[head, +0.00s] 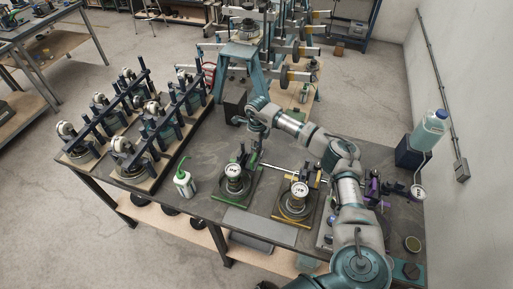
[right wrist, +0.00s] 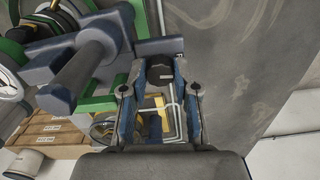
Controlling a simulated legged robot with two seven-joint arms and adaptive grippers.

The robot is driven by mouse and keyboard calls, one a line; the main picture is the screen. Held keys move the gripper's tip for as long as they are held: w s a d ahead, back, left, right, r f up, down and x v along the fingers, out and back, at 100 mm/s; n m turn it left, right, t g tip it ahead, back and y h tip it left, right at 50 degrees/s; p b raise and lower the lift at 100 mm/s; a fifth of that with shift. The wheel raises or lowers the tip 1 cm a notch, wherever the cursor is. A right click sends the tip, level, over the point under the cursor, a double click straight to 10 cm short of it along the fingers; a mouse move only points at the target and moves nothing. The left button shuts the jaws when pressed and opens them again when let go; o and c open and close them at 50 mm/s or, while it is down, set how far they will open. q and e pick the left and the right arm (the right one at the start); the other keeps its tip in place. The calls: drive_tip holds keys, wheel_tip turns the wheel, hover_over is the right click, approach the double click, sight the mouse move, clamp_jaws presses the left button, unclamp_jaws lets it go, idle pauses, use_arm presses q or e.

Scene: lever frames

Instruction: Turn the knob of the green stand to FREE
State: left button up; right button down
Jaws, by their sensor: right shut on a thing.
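The green stand (head: 233,184) stands on the dark bench top, with a round white-faced dial (head: 233,170) on its front. It also shows at the left of the right wrist view as green frame parts (right wrist: 98,103) beside a blue-grey post and bar. My right gripper (head: 255,143) reaches down at the back of this stand. In the right wrist view its two fingers (right wrist: 160,80) are closed around a small dark knob (right wrist: 160,73). The knob's marks and its FREE setting cannot be read. My left gripper is in neither view.
A yellow stand (head: 290,212) is close on the right, and a purple one (head: 372,187) is beyond, partly behind my arm. A white bottle with a green spout (head: 183,183) is to the left. Racks of similar units (head: 135,120) fill the left end.

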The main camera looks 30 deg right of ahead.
drive_tip(key=shift+d+n, duration=0.1)
drive_tip(key=shift+n, duration=0.2)
drive_tip(key=c, duration=0.9)
unclamp_jaws()
drive_tip(key=shift+o, duration=0.2)
wheel_tip(320, 180, up, 12)
drive_tip(key=shift+w, duration=0.15)
drive_tip(key=shift+d+f, duration=0.15)
